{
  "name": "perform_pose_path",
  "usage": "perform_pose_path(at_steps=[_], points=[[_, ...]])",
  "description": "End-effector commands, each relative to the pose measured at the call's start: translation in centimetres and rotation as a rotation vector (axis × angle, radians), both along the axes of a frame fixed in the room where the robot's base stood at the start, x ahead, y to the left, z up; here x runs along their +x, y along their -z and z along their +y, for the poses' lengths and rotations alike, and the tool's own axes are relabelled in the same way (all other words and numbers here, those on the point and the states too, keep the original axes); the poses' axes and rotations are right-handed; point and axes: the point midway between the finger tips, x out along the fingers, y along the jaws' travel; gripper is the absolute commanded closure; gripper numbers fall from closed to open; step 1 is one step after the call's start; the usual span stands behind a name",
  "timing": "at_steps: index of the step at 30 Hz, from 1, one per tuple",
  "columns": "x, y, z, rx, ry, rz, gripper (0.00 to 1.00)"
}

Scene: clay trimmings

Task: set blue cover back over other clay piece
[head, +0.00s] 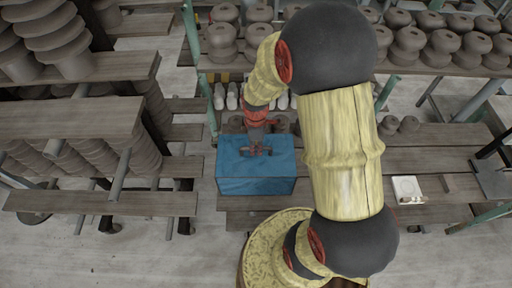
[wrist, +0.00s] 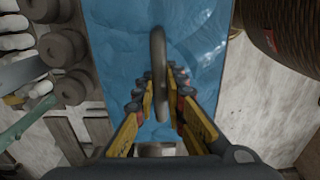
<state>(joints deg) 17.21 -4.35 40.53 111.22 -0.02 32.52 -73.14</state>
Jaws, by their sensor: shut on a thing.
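The blue cover (head: 240,185) is a box-like shape with a wrinkled, film-like surface, at the front left of the wooden bench. My gripper (head: 257,150) is over its top, shut on the cover's grey ring handle. In the wrist view the handle (wrist: 158,62) stands between the fingers of my gripper (wrist: 159,88), with the blue cover (wrist: 120,35) behind it. I cannot tell whether the cover rests on the bench or hangs above it, and what is under it is hidden. Two small clay pieces (head: 400,124) sit on the bench to the right.
Racks with many grey clay insulators stand behind and at the left (head: 60,110). White bottles (head: 231,97) and clay pieces stand behind the cover. The bench (head: 430,160) has bare planks right of my arm, with a white device (head: 407,188) on it.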

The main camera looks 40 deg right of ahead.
Motion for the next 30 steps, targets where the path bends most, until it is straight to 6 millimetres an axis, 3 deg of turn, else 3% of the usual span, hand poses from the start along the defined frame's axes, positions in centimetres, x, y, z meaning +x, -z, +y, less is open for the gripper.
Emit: perform_pose_path(at_steps=[10, 20, 25, 30], points=[[0.0, 0.1, 0.0, 0.001, 0.0, 0.001, 0.7], [0.0, -0.1, 0.0, 0.0, 0.0, 0.0, 0.7], [0.1, -2.0, 0.0, -0.001, 0.0, -0.003, 0.7], [0.1, -5.5, 0.0, -0.001, 0.0, -0.004, 0.7]])
